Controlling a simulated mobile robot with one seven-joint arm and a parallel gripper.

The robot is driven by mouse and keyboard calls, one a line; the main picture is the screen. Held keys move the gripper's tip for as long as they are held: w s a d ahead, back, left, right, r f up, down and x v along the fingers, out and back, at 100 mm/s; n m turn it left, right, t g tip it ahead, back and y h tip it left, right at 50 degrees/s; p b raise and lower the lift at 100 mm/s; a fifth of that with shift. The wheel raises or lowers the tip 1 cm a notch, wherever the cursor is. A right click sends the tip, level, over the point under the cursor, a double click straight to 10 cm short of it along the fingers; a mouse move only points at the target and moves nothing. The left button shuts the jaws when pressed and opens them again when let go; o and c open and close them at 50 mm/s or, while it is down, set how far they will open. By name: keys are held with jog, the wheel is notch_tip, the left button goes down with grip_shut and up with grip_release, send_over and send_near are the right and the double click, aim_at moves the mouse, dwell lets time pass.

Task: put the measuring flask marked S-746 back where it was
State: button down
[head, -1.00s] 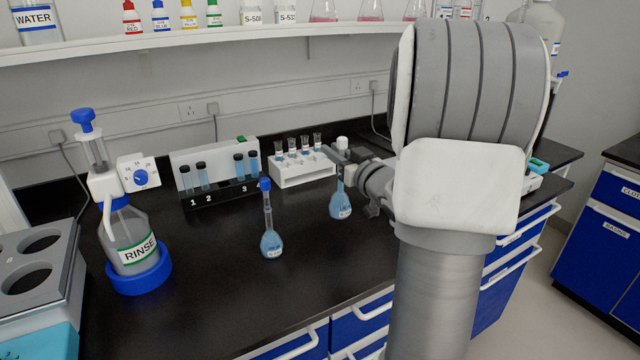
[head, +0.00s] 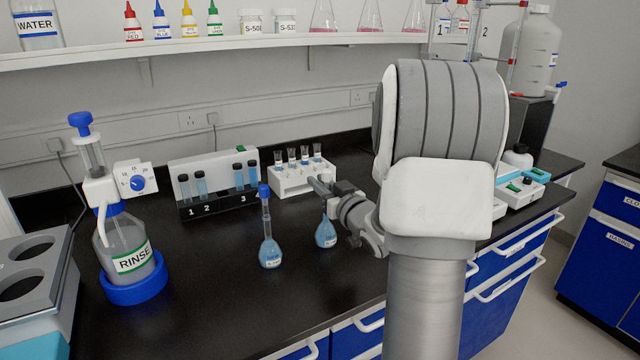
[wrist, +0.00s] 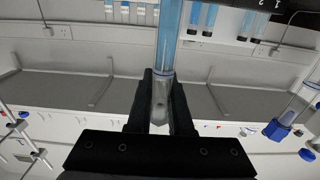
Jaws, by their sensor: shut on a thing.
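My gripper (head: 326,196) is shut on the neck of a measuring flask with a round bulb of blue liquid (head: 325,236). The bulb hangs below the jaws at the middle of the bench; I cannot tell whether it touches the top. Its label is too small to read, and the jaws hide its upper part. In the wrist view, clear glass (wrist: 160,100) sits between the dark fingers, with blue liquid above it in the picture. A second flask (head: 269,252), with a blue stopper and an unreadable label, stands upright to the left, apart from the held one.
A numbered rack with blue vials (head: 215,211) and a white rack of small tubes (head: 305,188) stand behind. A RINSE bottle (head: 125,255) and a grey holder with round holes (head: 28,260) are at left. The black bench (head: 215,315) is clear in front.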

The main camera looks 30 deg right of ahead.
jog(key=c, duration=0.8)
grip_release()
jog(key=shift+r+p, duration=0.25)
jog(key=shift+p, duration=0.2)
jog(key=s, duration=1.2)
jog(key=shift+a+f+p, duration=0.1)
jog(key=shift+a+p, duration=0.25)
